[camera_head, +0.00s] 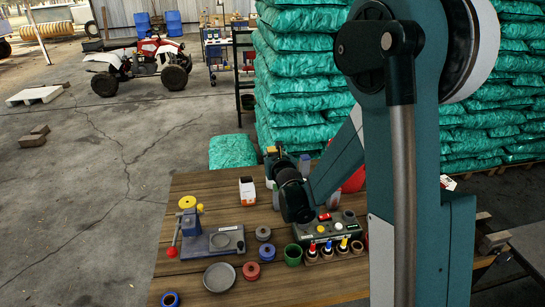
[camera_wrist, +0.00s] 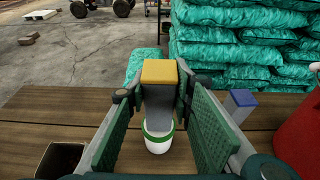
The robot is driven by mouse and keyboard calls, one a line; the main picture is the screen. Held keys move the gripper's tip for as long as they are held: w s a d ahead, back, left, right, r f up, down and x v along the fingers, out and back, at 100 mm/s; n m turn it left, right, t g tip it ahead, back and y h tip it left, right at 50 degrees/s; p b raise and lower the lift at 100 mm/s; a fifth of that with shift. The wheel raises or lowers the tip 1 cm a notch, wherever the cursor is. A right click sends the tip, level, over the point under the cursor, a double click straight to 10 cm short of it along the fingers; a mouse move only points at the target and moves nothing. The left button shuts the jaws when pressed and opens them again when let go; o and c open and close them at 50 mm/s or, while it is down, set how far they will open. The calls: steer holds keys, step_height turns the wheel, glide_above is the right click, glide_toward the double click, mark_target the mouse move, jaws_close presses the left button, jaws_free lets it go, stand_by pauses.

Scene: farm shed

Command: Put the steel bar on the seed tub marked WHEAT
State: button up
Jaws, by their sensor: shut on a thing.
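My gripper (camera_wrist: 160,92) is shut on a grey steel bar (camera_wrist: 160,102) with a yellow end, held upright between its green pads. In the head view the yellow end of the bar shows beside my gripper (camera_head: 277,160), at the far edge of the table. A white, round tub with a green rim (camera_wrist: 158,143) shows just below the bar in the wrist view. I cannot tell whether bar and tub touch. No WHEAT marking is readable. A second grey block with a blue top (camera_wrist: 240,104) stands to the right.
A red rounded object (camera_wrist: 302,140) stands at the right, and an open brown box (camera_wrist: 60,160) at the lower left. A white carton (camera_head: 247,190), a press with a yellow wheel (camera_head: 190,225), a grey dish (camera_head: 219,277) and a control box (camera_head: 335,228) occupy the wooden table.

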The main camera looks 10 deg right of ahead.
steer(key=shift+f, duration=0.35)
steer(key=o, duration=1.1)
steer(key=shift+c, duration=0.2)
steer(key=shift+r, duration=0.2)
steer(key=shift+s, duration=0.15)
steer(key=v, duration=1.1)
steer(key=shift+s+p, duration=0.3)
steer(key=shift+s, duration=0.05)
steer(key=shift+r, duration=0.2)
